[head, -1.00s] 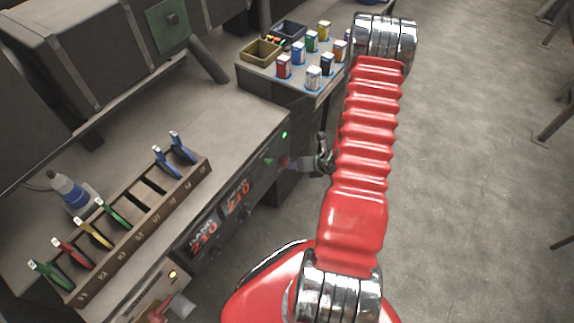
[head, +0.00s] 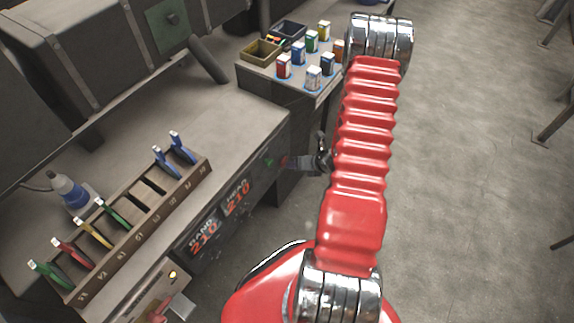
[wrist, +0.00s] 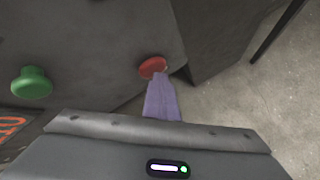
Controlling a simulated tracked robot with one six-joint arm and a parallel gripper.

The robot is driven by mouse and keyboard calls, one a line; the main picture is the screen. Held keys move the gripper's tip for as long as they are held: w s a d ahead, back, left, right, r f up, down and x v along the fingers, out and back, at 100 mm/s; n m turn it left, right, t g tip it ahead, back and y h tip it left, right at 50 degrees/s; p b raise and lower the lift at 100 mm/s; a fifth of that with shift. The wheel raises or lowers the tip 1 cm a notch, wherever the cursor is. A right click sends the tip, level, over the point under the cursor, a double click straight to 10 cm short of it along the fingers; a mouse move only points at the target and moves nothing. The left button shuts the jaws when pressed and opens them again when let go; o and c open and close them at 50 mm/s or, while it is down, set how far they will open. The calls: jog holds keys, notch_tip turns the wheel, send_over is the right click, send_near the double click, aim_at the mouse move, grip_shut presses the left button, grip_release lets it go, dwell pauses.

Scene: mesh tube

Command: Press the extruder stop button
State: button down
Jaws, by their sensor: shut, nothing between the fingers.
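The red stop button (wrist: 152,67) is a round cap on the dark front panel in the wrist view. It also shows in the head view (head: 283,161) at the right end of the panel. My gripper (wrist: 158,76) is shut and empty, its purple fingers pointing at the red button. The fingertips overlap the button's lower right edge and appear to touch it. How far the button is pushed in cannot be told. In the head view my gripper (head: 290,162) reaches the panel from the right, beside the red arm.
A green button (wrist: 32,84) sits left of the red one. Orange displays reading 210 (head: 237,198) are further left. A rack of colored-handled tools (head: 140,225) stands on the bench. A side table (head: 265,77) holds small containers. Open floor lies right.

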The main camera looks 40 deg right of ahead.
jog(key=shift+s+d, duration=0.2)
jog(key=shift+s, duration=0.35)
jog(key=shift+s+d, duration=0.2)
jog(key=shift+s, duration=0.35)
jog(key=s, duration=0.1)
jog(key=s+d, duration=0.1)
jog(key=s, duration=0.2)
jog(key=shift+s+d, duration=0.35)
dwell(1.0)
